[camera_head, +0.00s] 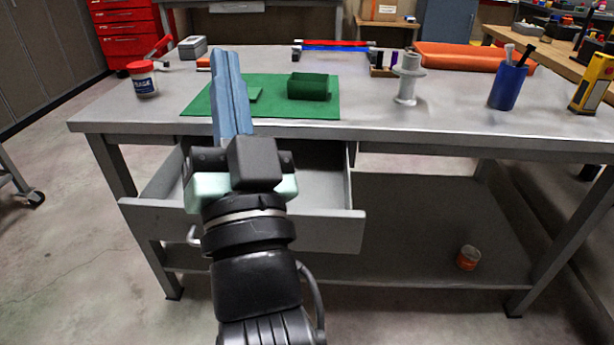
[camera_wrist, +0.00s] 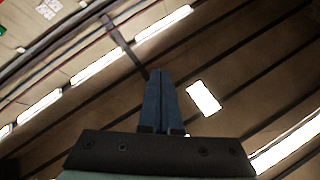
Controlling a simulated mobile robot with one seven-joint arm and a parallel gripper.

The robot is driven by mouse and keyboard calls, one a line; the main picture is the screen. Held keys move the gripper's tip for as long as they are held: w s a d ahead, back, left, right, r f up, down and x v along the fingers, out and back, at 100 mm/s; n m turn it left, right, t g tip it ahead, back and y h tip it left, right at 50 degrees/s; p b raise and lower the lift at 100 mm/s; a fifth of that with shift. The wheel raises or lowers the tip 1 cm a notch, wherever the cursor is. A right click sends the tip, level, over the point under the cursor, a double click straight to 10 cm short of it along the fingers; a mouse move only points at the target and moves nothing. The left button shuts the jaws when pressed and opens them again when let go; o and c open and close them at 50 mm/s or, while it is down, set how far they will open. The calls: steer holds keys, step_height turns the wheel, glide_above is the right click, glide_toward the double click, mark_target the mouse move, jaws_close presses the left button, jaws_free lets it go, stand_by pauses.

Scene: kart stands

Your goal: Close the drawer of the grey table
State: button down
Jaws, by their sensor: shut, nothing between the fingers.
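The grey table (camera_head: 400,132) stands in front of me in the head view. Its drawer (camera_head: 335,228) is pulled well out toward me, and the part of the inside that shows looks empty. The drawer's handle (camera_head: 193,237) shows at the left of its front, partly hidden by my arm. My gripper (camera_head: 226,62) points up with its blue fingers together and nothing between them. It appears above the drawer in the picture and covers part of the green mat. In the wrist view my gripper (camera_wrist: 160,78) points toward a ceiling with bright lamps; no table or drawer shows there.
An orange can (camera_head: 468,258) stands on the lower shelf.

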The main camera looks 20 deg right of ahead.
steer(key=w+d+f+m+g+h+p, duration=0.2)
steer(key=d+f+m+p, duration=0.15)
steer(key=f+m, duration=0.45)
steer(key=m+g+h+p, duration=0.4)
steer(key=m+g+p, duration=0.2)
steer(key=m+p, duration=0.25)
glide_toward(325, 236)
steer(key=shift+m, duration=0.25)
steer(key=x, duration=0.7)
steer(key=shift+s, duration=0.1)
